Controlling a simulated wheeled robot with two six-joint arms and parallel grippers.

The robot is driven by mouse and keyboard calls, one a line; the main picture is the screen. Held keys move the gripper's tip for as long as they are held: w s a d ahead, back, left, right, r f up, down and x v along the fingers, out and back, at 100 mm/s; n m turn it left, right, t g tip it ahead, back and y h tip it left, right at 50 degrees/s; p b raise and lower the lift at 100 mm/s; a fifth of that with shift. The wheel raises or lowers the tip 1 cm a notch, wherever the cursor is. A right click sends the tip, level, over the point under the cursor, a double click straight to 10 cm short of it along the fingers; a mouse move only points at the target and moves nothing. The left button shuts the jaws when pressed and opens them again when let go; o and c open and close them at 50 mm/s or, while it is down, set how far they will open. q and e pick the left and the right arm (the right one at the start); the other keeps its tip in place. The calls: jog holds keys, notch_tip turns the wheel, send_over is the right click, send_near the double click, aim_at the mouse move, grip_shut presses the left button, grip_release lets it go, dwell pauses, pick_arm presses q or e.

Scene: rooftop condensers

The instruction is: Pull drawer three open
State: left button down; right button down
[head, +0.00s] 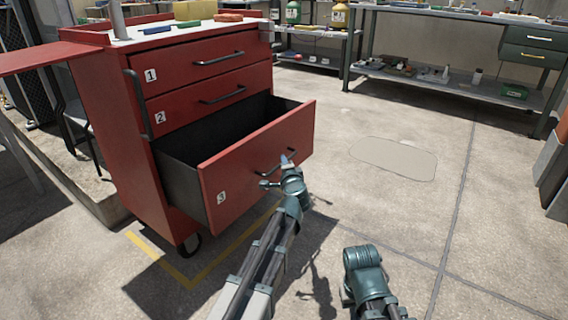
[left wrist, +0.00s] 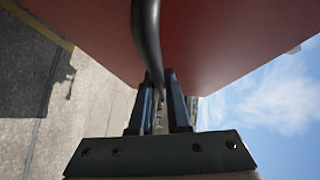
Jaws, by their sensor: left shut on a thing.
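Drawer three (head: 258,160) is the bottom drawer of a red tool cabinet (head: 104,110). It stands pulled well out, and its dark inside shows from above. My left gripper (head: 285,161) is at the drawer's black bar handle (head: 268,166) and is shut on it. In the left wrist view the handle (left wrist: 147,40) runs down between the fingers of my left gripper (left wrist: 162,88), in front of the red drawer face (left wrist: 215,45). Drawers one (head: 205,68) and two (head: 210,98) are closed. My right arm shows at the bottom, but its gripper's fingers cannot be made out.
The cabinet stands on casters by a yellow floor line (head: 215,262). A red side shelf (head: 45,57) juts out at its left. A workbench (head: 450,85) with small items stands at the back right. Concrete floor right of the drawer is clear.

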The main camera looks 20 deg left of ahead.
pick_arm(q)
jog(key=shift+s+d, duration=0.1)
jog(key=shift+d, duration=0.3)
pick_arm(e)
jog(key=shift+s+d, duration=0.1)
jog(key=shift+d, duration=0.25)
pick_arm(q)
jog(key=c, duration=0.9)
grip_release()
jog(key=shift+s+a, duration=0.1)
jog(key=shift+s, duration=0.05)
